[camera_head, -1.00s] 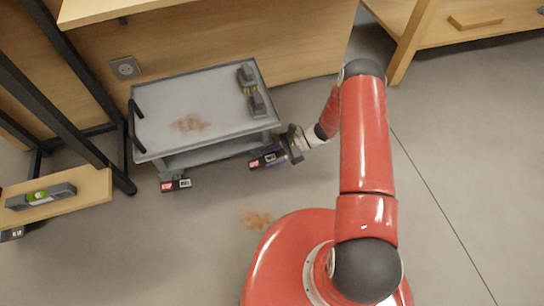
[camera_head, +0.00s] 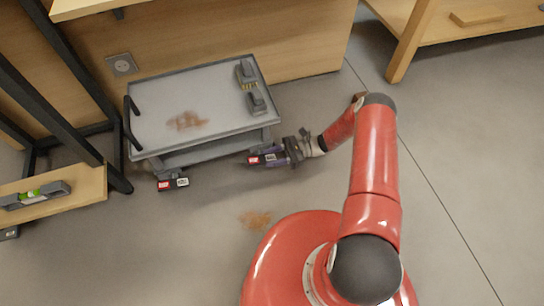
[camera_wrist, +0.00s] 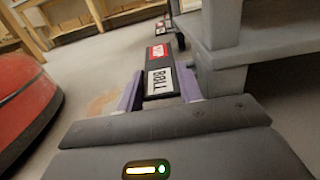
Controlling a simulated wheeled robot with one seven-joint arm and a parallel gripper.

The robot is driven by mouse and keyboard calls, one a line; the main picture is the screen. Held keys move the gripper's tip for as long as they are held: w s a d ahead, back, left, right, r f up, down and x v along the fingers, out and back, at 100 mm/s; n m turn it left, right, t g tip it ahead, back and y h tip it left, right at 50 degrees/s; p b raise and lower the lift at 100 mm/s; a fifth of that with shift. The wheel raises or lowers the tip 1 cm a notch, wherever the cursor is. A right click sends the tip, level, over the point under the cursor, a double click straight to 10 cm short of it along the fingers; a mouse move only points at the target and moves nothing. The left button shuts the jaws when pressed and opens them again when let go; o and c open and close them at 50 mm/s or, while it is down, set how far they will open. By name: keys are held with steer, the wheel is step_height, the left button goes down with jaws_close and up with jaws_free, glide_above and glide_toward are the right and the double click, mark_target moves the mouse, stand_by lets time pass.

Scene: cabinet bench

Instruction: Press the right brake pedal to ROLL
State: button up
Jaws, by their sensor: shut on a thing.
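The right brake pedal (camera_head: 262,159) is a dark bar with a red label and a white label, low at the near right corner of the grey trolley (camera_head: 200,136). In the wrist view the pedal (camera_wrist: 159,72) shows the white ROLL label nearer me and the red label farther off. My gripper (camera_head: 282,156) comes in from the right, shut on the pedal. Its purple fingers (camera_wrist: 160,90) lie on both sides of the ROLL end. The left brake pedal (camera_head: 172,183) sits apart at the near left corner. The wheels are mostly hidden.
A wooden shelf (camera_head: 85,192) with a spirit level (camera_head: 36,195) stands at the left. A wooden bench panel (camera_head: 300,45) is behind. The floor (camera_head: 455,150) at the right is clear.

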steer(key=o, duration=0.7)
steer(key=v, duration=0.7)
steer(key=shift+w+d+f, duration=0.1)
steer(key=shift+w+d, duration=0.05)
steer(key=shift+d, duration=0.25)
